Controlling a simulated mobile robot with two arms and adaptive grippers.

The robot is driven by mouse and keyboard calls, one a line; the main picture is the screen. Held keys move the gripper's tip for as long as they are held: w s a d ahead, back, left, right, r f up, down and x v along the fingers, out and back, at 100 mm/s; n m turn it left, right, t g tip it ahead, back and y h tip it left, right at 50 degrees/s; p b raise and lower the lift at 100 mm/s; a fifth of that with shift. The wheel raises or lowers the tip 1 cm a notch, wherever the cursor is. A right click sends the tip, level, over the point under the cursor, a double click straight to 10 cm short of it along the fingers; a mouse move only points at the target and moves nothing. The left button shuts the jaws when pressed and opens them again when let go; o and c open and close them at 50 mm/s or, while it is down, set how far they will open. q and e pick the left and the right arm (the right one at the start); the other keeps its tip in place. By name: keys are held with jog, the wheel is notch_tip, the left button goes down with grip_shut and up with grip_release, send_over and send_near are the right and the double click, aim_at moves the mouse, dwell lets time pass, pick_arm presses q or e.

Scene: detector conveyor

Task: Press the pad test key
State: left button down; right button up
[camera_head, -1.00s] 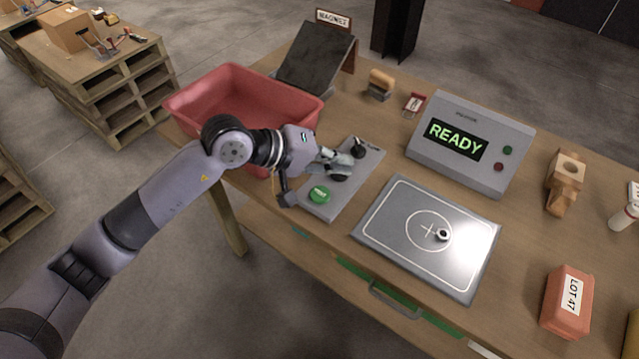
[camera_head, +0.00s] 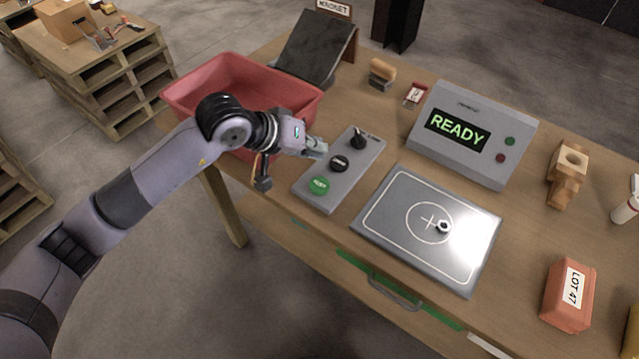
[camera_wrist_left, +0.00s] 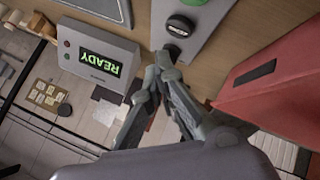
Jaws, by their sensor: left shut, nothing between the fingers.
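A grey key panel (camera_head: 356,182) lies on the table. It carries a green key (camera_head: 319,186) with a light label at the near end, a black key (camera_head: 340,163) in the middle and a black knob (camera_head: 357,140) at the far end. In the left wrist view the black key (camera_wrist_left: 181,25) shows beyond the fingers, with part of the green key (camera_wrist_left: 195,2) at the top edge. My left gripper (camera_head: 320,148) is shut and empty, above the panel's left edge, beside the black key and apart from it. My right gripper is not in view.
A grey pad (camera_head: 385,225) with a small metal ring (camera_head: 442,227) lies right of the panel. A display box (camera_head: 510,130) reads READY. A red bin (camera_head: 190,90) stands left, close behind my left arm. An orange LOT 47 block (camera_head: 567,296) sits at right.

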pick_arm(q)
jog(key=b, duration=0.4)
send_over(316, 183)
notch_tip(316, 183, down, 6)
jog(key=shift+w+f, duration=0.1)
jog(key=shift+f, duration=0.45)
jog(key=shift+f+b, duration=0.1)
jog(key=shift+b, duration=0.25)
dwell(0.4)
jog(key=shift+f+b, duration=0.3)
jog(key=shift+b, duration=0.45)
jog(key=shift+f+b, duration=0.45)
jog(key=shift+b, duration=0.25)
dwell(0.5)
jog(key=shift+r, duration=0.1)
dwell(0.3)
jog(key=shift+r, duration=0.75)
jog(key=shift+r, duration=0.1)
jog(key=shift+r+p, duration=0.7)
jog(key=shift+r, duration=1.7)
